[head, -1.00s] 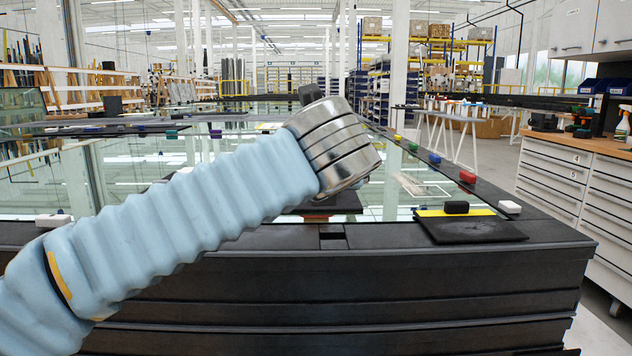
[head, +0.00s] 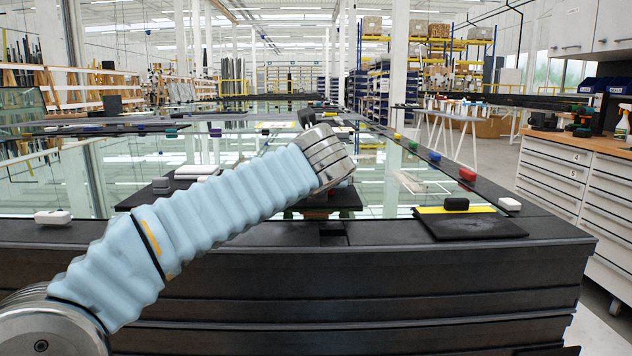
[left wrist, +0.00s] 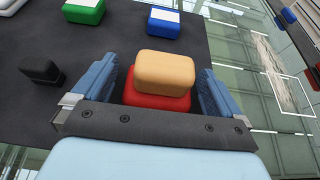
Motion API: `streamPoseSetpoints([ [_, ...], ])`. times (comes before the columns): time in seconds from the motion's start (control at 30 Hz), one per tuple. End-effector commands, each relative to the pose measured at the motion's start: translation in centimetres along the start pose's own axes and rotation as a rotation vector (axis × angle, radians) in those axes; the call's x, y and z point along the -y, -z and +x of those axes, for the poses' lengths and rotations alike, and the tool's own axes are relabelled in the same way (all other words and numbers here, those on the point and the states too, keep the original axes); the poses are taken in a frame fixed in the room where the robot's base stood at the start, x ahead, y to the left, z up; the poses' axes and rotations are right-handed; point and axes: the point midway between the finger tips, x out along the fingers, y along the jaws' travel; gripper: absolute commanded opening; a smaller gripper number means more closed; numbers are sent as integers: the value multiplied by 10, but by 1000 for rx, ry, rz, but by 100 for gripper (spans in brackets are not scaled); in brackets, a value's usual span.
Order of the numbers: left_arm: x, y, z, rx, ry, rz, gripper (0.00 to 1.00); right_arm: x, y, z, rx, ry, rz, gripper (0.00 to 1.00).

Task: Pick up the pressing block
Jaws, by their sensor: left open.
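In the left wrist view, a tan block (left wrist: 165,71) with rounded edges sits on a red block (left wrist: 157,99) on a dark board (left wrist: 105,52). My left gripper (left wrist: 155,76) is open, with one blue finger on each side of these stacked blocks. Whether the fingers touch them I cannot tell. No label shows which one is the pressing block. In the head view, my arm hides most of the gripper and the stack above the dark board (head: 350,199). My right gripper is not in view.
Green (left wrist: 84,10), blue (left wrist: 163,22) and black (left wrist: 41,73) blocks stand on the same board. In the head view, a black block (head: 456,204) rests by a yellow strip on a dark mat (head: 470,227) at the right. Glass panes (head: 395,200) surround the board.

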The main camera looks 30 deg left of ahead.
Motion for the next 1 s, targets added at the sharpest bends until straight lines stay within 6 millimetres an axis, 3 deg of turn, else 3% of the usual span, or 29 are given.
streamPoseSetpoints([
  [0.03, 0, 0, 0, 0, 0, 0, 97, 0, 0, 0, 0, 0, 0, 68],
  [0.4, 0, 0, -1, 1, 1, 0, 43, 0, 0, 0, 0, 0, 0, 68],
  [0.67, 0, -3, -2, 1, 1, -1, 43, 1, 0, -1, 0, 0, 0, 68],
  [0.83, 0, -20, -9, 3, 1, -2, 43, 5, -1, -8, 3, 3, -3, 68],
  [0.9, 0, -37, -16, 3, 2, -3, 43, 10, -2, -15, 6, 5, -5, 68],
  [1.0, 2, -49, -44, 5, 5, -3, 43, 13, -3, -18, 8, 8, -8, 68],
])
